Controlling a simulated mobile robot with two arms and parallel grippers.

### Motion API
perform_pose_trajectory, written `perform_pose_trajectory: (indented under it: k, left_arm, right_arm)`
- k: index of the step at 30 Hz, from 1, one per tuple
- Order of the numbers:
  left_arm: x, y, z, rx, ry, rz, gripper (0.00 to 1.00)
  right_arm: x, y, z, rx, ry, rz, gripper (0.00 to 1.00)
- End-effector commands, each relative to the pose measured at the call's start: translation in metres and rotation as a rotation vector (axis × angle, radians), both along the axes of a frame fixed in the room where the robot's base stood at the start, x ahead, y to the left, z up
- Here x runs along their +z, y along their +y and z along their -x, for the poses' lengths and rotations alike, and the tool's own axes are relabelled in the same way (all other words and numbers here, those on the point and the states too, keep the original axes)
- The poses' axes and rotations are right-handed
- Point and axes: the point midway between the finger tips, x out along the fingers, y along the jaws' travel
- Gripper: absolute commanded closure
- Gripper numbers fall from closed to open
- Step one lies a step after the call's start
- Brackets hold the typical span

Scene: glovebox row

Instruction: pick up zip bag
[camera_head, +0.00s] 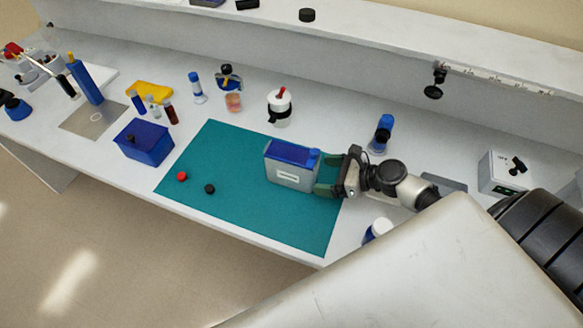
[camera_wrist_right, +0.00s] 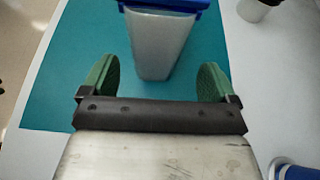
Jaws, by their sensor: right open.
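The zip bag (camera_head: 291,178) looks like a pale grey, upright, box-like bag with a blue top and a small white label. It stands on the teal mat (camera_head: 235,195). My right gripper (camera_head: 322,174) is at its right side, with green finger pads pointing towards it. In the right wrist view the bag (camera_wrist_right: 160,45) stands just ahead of the open right gripper (camera_wrist_right: 157,82), roughly centred between the two pads. A gap shows on each side, and nothing is held. My left gripper is not in view.
A red cap (camera_head: 182,176) and a black cap (camera_head: 210,188) lie on the mat. A blue box (camera_head: 143,146) stands left of it. A white jar (camera_head: 280,107) and a blue-topped bottle (camera_head: 383,130) stand behind. A white-lidded jar (camera_head: 380,227) is near my right arm.

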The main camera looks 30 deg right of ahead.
Motion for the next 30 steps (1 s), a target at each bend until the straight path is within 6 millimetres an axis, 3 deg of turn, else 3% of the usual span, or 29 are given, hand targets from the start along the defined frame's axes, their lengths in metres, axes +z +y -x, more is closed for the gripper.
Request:
perform_pose_trajectory:
  k: [9, 19, 30]
  left_arm:
    - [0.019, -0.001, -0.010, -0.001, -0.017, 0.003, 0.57]
    - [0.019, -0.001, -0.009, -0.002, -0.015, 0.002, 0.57]
    - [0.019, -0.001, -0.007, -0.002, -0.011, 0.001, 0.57]
  right_arm:
    - [-0.007, 0.032, -0.029, -0.001, -0.002, 0.000, 0.11]
    - [-0.013, 0.038, -0.034, 0.000, 0.000, 0.001, 0.11]
    - [-0.013, 0.037, -0.034, 0.001, 0.000, 0.002, 0.64]
